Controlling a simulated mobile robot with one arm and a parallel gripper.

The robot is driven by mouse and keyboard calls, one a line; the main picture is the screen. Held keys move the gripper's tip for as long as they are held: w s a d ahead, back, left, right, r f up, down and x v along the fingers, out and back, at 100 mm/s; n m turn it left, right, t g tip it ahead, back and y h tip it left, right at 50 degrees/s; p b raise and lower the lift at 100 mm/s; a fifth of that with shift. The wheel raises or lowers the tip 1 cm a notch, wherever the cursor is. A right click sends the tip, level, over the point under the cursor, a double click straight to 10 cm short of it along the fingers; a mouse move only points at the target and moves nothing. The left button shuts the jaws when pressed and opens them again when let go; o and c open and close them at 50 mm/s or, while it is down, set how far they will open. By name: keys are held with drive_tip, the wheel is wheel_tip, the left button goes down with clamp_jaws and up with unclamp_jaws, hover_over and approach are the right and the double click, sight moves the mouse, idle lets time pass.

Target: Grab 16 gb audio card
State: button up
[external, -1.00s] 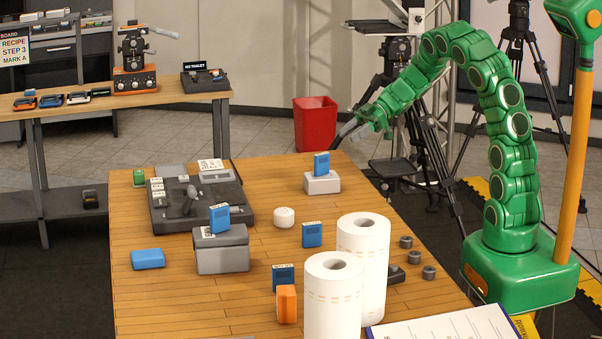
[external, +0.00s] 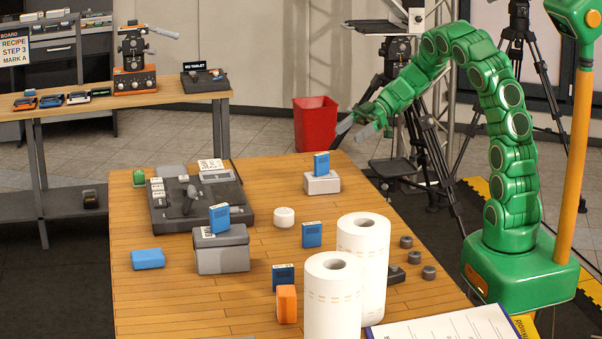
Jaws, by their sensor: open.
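Several small blue cards are on the wooden table, and their print is too small to read, so I cannot tell which is the 16 gb audio card. One blue card (external: 321,164) stands upright in a light grey block (external: 322,184) near the far right edge. Another blue card (external: 219,217) stands on a grey box (external: 222,252). A blue card (external: 312,235) stands at mid-table, and a darker blue card (external: 283,276) is behind an orange block (external: 286,304). My gripper (external: 353,130) is open and empty, up beyond the far right table edge, right of the block-held card.
Two white paper rolls (external: 333,300) stand at the front right. A dark control panel (external: 170,210) lies at the back left. A white round puck (external: 284,217), a blue block (external: 147,259) and several grey knobs (external: 406,242) are spread around. A red bin (external: 315,124) stands behind the table.

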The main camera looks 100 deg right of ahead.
wheel_tip(320, 180, up, 4)
drive_tip(key=w+a+n, duration=0.1)
drive_tip(key=w+n, duration=0.1)
drive_tip(key=w, duration=0.1)
drive_tip(key=w+a+n+g+y, duration=0.1)
drive_tip(key=w+n, duration=0.1)
drive_tip(key=n, duration=0.1)
drive_tip(key=w+a+n+y, duration=0.1)
drive_tip(key=w+n, duration=0.2)
drive_tip(key=shift+w+a+r, duration=0.2)
drive_tip(key=shift+w, duration=0.1)
drive_tip(key=w+a+n+g+y, duration=0.4)
drive_tip(key=w+a+n, duration=1.3)
drive_tip(key=w+n, duration=0.15)
drive_tip(key=n+g+y, duration=0.3)
drive_tip(key=n+g, duration=0.4)
drive_tip(key=n, duration=1.5)
hover_over(284, 278)
drive_tip(key=d, duration=0.6)
wheel_tip(284, 278, down, 5)
drive_tip(key=f, duration=0.9)
drive_tip(key=shift+s+a+f, duration=0.1)
drive_tip(key=shift+s+a, duration=0.05)
drive_tip(key=shift+a, duration=0.2)
drive_tip(key=shift+x, duration=3.35)
drive_tip(key=c, duration=1)
drive_tip(key=shift+d, duration=0.1)
drive_tip(key=shift+c, duration=0.2)
